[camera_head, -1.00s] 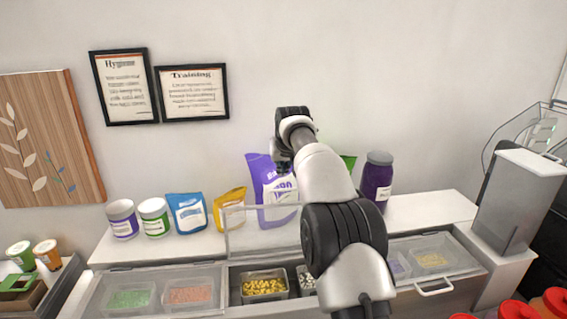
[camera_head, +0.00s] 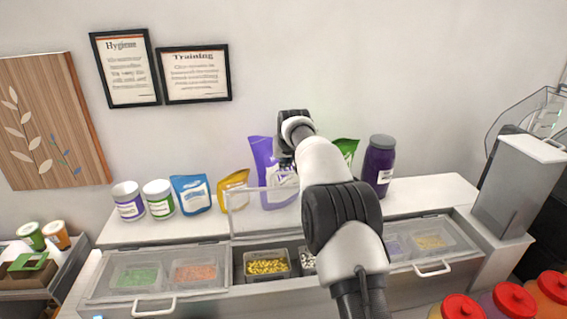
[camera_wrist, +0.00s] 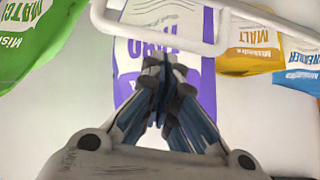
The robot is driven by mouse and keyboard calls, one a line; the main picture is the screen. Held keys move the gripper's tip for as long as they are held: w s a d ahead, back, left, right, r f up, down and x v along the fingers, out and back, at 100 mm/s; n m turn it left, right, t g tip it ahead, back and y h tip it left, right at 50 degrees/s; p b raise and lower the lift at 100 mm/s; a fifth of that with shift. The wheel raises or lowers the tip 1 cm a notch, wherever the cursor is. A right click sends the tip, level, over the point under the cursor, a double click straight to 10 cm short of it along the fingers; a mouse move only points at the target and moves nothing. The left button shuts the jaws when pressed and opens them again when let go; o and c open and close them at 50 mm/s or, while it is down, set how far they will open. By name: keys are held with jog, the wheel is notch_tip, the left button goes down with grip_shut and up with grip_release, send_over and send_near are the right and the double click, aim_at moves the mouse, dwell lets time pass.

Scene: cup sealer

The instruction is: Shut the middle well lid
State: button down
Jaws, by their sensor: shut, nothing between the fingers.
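The middle well lid (camera_head: 230,212) is a clear panel with a pale frame. It stands raised, about upright, at the back of the middle well (camera_head: 239,268), which is open and holds trays of yellow and white pieces. My arm covers the lid's right part in the head view. In the wrist view the lid's white handle bar (camera_wrist: 130,33) crosses above my gripper (camera_wrist: 165,62). My gripper's fingers are together and empty, with tips close to the bar; I cannot tell if they touch it. In the head view the fingers are mostly hidden by my arm.
The left lid (camera_head: 150,303) and right lid (camera_head: 433,269) lie shut. Behind stand a purple bag (camera_head: 263,160), a yellow bag (camera_head: 233,181), a blue bag (camera_head: 190,194), a green bag (camera_head: 347,147) and a purple jar (camera_head: 379,160). Red-lidded jars (camera_head: 462,307) stand front right.

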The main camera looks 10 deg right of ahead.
jog(key=shift+s, duration=0.85)
jog(key=shift+f+b, duration=0.1)
jog(key=shift+b, duration=0.5)
